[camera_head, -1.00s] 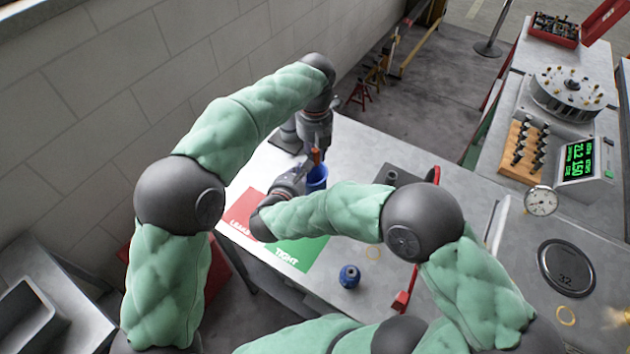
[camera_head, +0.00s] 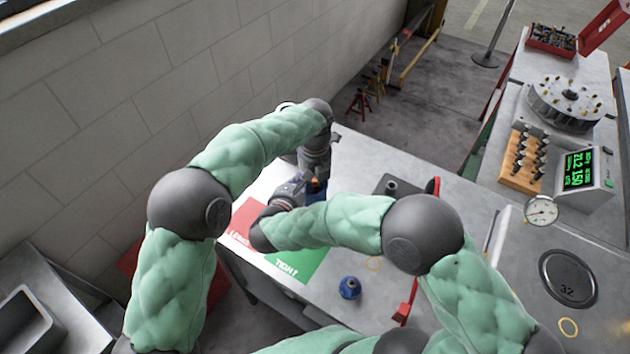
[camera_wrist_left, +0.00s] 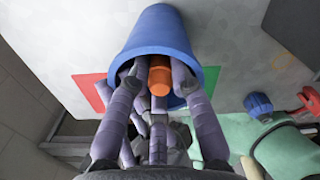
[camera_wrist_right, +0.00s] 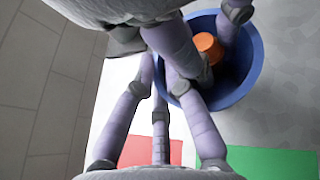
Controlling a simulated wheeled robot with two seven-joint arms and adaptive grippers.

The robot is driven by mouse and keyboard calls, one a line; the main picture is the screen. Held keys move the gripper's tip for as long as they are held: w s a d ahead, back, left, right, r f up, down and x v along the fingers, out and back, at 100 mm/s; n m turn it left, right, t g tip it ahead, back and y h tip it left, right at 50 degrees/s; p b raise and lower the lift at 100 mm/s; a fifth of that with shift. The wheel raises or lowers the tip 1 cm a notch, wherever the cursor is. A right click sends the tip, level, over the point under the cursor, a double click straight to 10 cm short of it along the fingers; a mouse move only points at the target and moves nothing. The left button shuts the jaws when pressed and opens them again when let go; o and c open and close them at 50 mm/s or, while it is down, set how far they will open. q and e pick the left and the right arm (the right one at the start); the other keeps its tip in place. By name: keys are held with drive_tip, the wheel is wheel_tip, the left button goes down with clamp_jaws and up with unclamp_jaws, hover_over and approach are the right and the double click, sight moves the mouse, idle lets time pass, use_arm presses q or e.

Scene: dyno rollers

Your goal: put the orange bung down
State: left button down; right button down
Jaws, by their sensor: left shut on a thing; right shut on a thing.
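The orange bung (camera_wrist_left: 160,76) is inside the blue cup (camera_wrist_left: 160,32), between the fingers of my left gripper (camera_wrist_left: 158,88). The left gripper comes from above, its fingers reach into the cup's mouth, and it is shut on the bung. The bung also shows inside the cup in the right wrist view (camera_wrist_right: 208,46). My right gripper (camera_wrist_right: 165,75) is beside the cup, shut on its near wall at the rim; its exact fingertip contact is partly hidden. In the head view the arms mostly cover the cup (camera_head: 316,196). I cannot tell whether the cup touches the table.
A red LEAKS patch (camera_head: 240,222) and a green TIGHT patch (camera_head: 300,266) lie on the grey table. A small blue object (camera_head: 349,288) and a red-handled item (camera_head: 406,302) stand nearer. A bench with a dial gauge (camera_head: 541,210) and readout (camera_head: 578,169) is at right.

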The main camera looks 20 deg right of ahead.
sight(315, 180)
use_arm(q)
drive_tip(key=shift+f, duration=0.6)
use_arm(e)
drive_tip(key=shift+s+f, duration=0.1)
drive_tip(key=shift+f, duration=0.05)
use_arm(q)
drive_tip(key=c, duration=1.4)
unclamp_jaws()
wheel_tip(315, 180, up, 13)
drive_tip(key=shift+r, duration=0.15)
use_arm(e)
drive_tip(key=c, duration=1.2)
unclamp_jaws()
